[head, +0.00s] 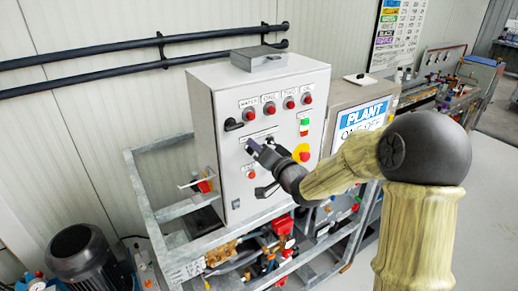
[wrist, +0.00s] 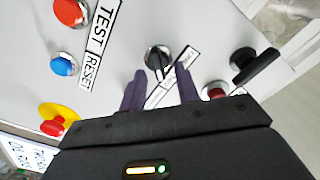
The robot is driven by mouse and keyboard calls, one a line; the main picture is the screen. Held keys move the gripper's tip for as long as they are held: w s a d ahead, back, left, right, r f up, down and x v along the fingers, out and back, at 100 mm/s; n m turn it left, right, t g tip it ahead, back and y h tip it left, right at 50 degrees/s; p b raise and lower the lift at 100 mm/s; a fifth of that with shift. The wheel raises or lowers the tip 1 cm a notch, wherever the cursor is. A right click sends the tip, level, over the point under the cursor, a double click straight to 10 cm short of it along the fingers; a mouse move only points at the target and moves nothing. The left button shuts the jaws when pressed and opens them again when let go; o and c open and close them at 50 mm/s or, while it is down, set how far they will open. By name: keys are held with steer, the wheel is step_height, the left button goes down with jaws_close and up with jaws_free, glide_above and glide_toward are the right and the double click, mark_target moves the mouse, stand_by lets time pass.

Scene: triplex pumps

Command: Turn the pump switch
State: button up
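The pump switch (wrist: 157,58) is a round rotary knob with a dark pointer on the white panel, upper middle of the wrist view, with a label plate beside it. My gripper (wrist: 160,72) is open, with one purple finger on each side of the lower part of the knob. I cannot tell whether the fingers touch it. In the head view my gripper (head: 256,147) is at the front of the grey control cabinet (head: 232,98) and hides the switch.
In the wrist view a black handle (wrist: 255,66) and a red button (wrist: 216,89) are to the right. A red test button (wrist: 70,12), a blue reset button (wrist: 64,64) and a yellow-red emergency stop (wrist: 57,121) are to the left. A metal frame (head: 150,212) surrounds the cabinet's base.

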steer(key=b+v, duration=0.4)
steer(key=v, duration=1.3)
steer(key=shift+b, duration=0.35)
steer(key=shift+s+d, duration=0.15)
steer(key=s+d+f+g+h, duration=0.1)
steer(key=d+f+g+h, duration=0.1)
steer(key=d+f+h, duration=0.3)
steer(key=d+f+g+h, duration=0.2)
steer(key=f+g+h, duration=0.15)
steer(key=f, duration=0.35)
steer(key=s+f+n+g+h, duration=0.1)
steer(key=s+f+n+g, duration=0.1)
steer(key=s+f+g, duration=0.5)
steer(key=s, duration=0.5)
steer(key=shift+s+f, duration=0.2)
steer(key=shift+f, duration=0.05)
